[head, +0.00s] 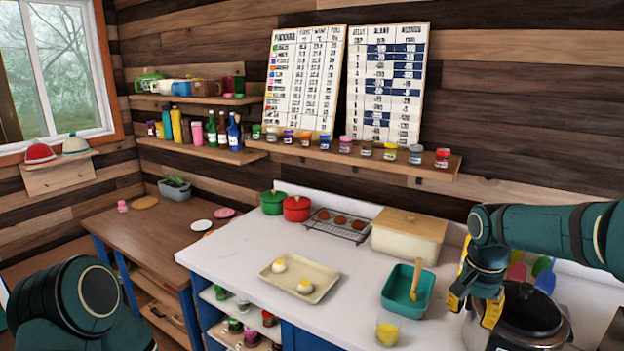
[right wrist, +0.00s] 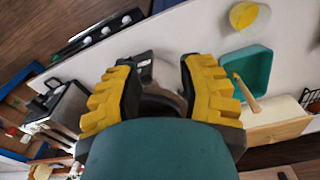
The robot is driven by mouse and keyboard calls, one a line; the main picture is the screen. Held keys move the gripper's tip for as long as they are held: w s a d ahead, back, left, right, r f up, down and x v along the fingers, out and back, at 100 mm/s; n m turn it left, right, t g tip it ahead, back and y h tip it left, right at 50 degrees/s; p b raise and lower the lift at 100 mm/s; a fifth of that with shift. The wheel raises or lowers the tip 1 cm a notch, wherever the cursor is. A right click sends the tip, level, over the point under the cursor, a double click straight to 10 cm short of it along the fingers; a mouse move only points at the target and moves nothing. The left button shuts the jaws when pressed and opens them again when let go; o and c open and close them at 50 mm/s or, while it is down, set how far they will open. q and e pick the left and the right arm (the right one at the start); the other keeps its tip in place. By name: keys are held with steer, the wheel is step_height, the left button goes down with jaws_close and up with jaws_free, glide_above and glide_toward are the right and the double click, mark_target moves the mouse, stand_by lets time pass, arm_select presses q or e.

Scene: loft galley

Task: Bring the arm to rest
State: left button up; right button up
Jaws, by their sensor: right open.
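My right gripper (head: 474,306) hangs fingers-down over the right part of the white counter (head: 345,262), at the end of the arm that comes in from the right. Its yellow-padded fingers stand apart. In the right wrist view the fingers (right wrist: 160,80) are also spread, with dark and grey shapes between them that I cannot tell clearly. I see nothing gripped. A rounded green part of my left arm (head: 85,300) shows at the lower left of the head view. The left gripper is out of view.
A black cooker (head: 530,318) stands close beside the right gripper. A teal bowl (head: 396,296) with a wooden-handled tool, a glass of yellow stuff (head: 387,330) and a bread box (head: 408,238) lie to its left. A tray (head: 322,284) holds two pale, yellow-topped items.

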steer(key=a+f+n+y+b, duration=0.15)
steer(key=a+f, duration=0.35)
steer(key=f, duration=0.5)
steer(key=a+f+n+y, duration=0.1)
steer(key=a+f+n, duration=0.1)
steer(key=a+f, duration=0.5)
arm_select(q)
step_height(320, 180, down, 5)
steer(key=b, duration=0.3)
steer(key=shift+d, duration=0.15)
arm_select(e)
steer(key=s+a+f+n, duration=0.1)
steer(key=s+a+f, duration=0.2)
steer(key=s+f, duration=0.2)
steer(key=s+a+f+n+t+y, duration=0.1)
steer(key=s+a+f, duration=0.2)
steer(key=s+f, duration=0.2)
steer(key=s+a+f+n+y, duration=0.1)
steer(key=s+a+f+n, duration=0.1)
steer(key=s+f, duration=0.4)
step_height(320, 180, down, 3)
steer(key=shift+a+f+t, duration=0.2)
steer(key=shift+a+t, duration=0.2)
steer(key=shift+a, duration=0.15)
